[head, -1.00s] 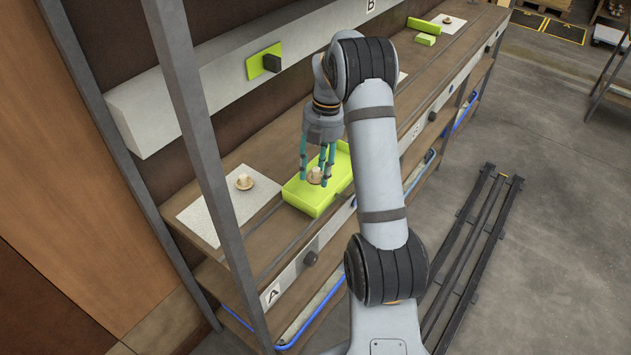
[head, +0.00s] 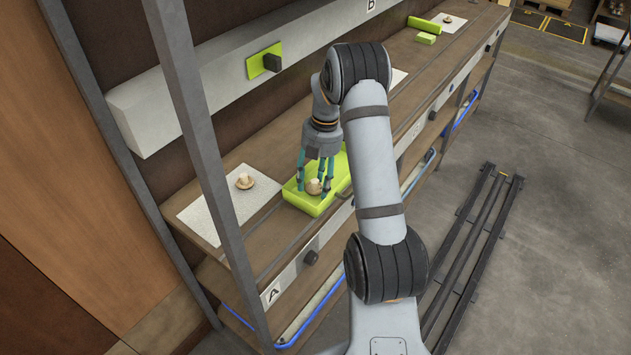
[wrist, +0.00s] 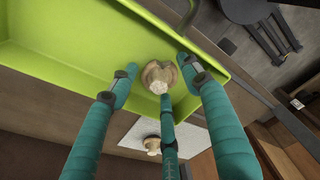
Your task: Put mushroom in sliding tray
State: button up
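A pale brown mushroom (head: 314,187) is in the lime-green tray (head: 311,208), near its front left end. It also shows in the wrist view (wrist: 158,74), tilted, with its pale stem towards the camera. My gripper (head: 314,182) points down into the tray, its teal fingers around the mushroom. In the wrist view the fingers are spread, with a gap between the left fingertip and the mushroom; contact with the other fingers is unclear. A second mushroom (head: 245,181) stands on a white mat (head: 212,212) left of the tray.
A grey shelf post (head: 205,140) stands in front, left of the tray. A grey upper beam (head: 150,115) with a green-plated knob (head: 264,61) runs above the bench. Another green tray (head: 424,24) lies at the far end. Bare bench lies behind the tray.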

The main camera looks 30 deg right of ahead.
aim_at(321, 184)
notch_tip(321, 184, up, 12)
jog(key=d, duration=0.1)
jog(key=shift+d+r, duration=0.15)
jog(key=shift+d, duration=0.2)
